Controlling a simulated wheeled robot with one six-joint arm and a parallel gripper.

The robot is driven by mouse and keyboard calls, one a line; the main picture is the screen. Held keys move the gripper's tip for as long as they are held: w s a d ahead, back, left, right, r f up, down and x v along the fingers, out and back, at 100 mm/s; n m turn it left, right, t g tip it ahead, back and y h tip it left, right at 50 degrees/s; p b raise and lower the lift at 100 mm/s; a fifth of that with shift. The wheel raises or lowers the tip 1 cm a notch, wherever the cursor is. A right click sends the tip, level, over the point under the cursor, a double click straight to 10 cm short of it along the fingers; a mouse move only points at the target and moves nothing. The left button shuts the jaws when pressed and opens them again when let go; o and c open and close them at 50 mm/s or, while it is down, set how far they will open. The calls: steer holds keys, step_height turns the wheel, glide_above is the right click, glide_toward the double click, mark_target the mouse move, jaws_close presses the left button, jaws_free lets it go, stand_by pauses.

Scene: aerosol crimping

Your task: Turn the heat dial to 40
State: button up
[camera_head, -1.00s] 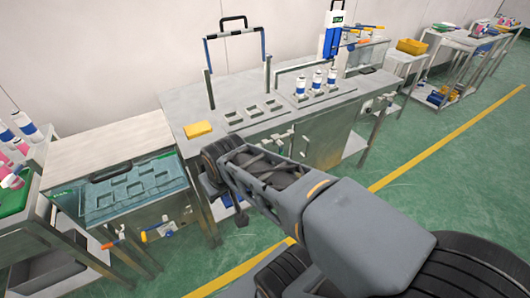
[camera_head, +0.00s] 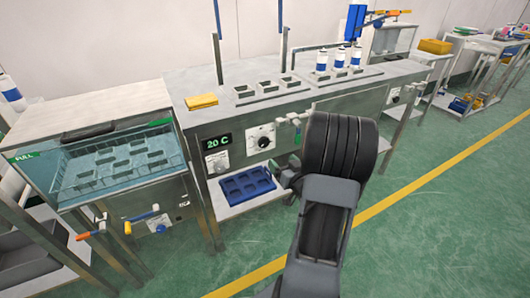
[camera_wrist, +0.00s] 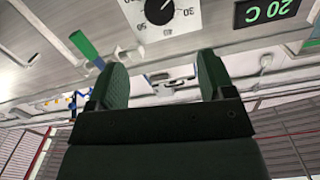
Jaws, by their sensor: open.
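The heat dial (camera_head: 263,141) is a black knob on a white scale plate on the front of the steel bench. The green display (camera_head: 218,141) left of it reads 20 C. In the wrist view the picture is upside down; the dial (camera_wrist: 160,10) is at the top with numbers such as 30, 40 and 50 partly visible, and the display (camera_wrist: 266,10) is at top right. My gripper (camera_wrist: 155,80) is open and empty, its two dark green fingers apart and clear of the dial. In the head view my arm hides most of the gripper, right of the dial.
A lever valve (camera_head: 292,121) sits right of the dial. A blue tray (camera_head: 247,184) lies on the shelf below. A water bath (camera_head: 115,165) with colored valves stands left. A yellow cloth (camera_head: 201,100) and several bottles are on the bench top. The floor in front is clear.

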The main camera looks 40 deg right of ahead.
mark_target(265, 142)
steer(key=w, duration=0.4)
steer(key=w+d+b, duration=0.1)
steer(key=w, duration=0.4)
steer(key=w+d, duration=0.1)
steer(key=w, duration=0.3)
steer(key=shift+w+f+b, duration=0.15)
steer(key=shift+f+b, duration=0.05)
steer(key=shift+b, duration=0.15)
steer(key=shift+c, duration=0.3)
steer(key=c, duration=0.9)
steer(key=shift+o, duration=0.2)
steer(key=shift+m, duration=0.3)
